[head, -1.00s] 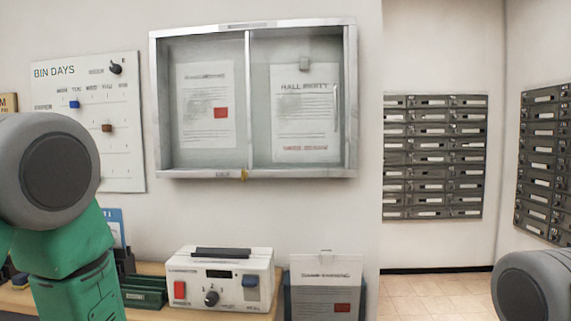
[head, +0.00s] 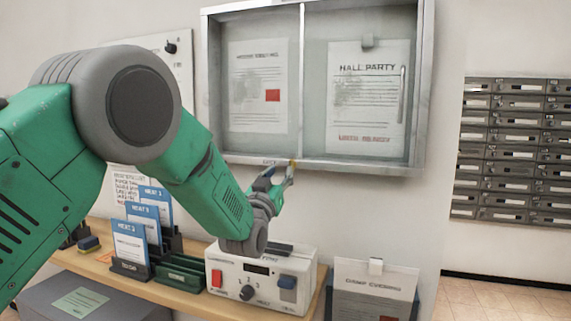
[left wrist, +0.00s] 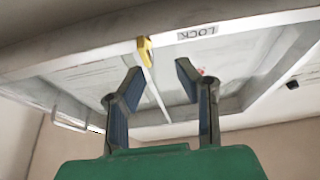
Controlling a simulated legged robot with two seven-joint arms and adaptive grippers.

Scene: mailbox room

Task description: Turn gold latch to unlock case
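The wall case (head: 415,90) has a metal frame and two glass panes with notices behind them. The gold latch (left wrist: 144,50) sits on the case's lower frame edge beside a LOCK label (left wrist: 198,33) in the left wrist view. In the head view the gold latch (head: 292,163) shows small at the bottom of the middle divider. My left gripper (head: 284,174) is just below it, pointing up. In the left wrist view my left gripper (left wrist: 155,72) has its fingers apart with nothing between them; the latch lies beyond the fingertips, nearer the left finger. My right gripper is not in view.
A wooden shelf (head: 190,297) below holds a white laminator-like machine (head: 215,270), blue leaflets in holders (head: 130,243) and a green tray (head: 180,275). A notice stand (head: 372,285) is at the right. Mailboxes (head: 515,150) hang on the far wall.

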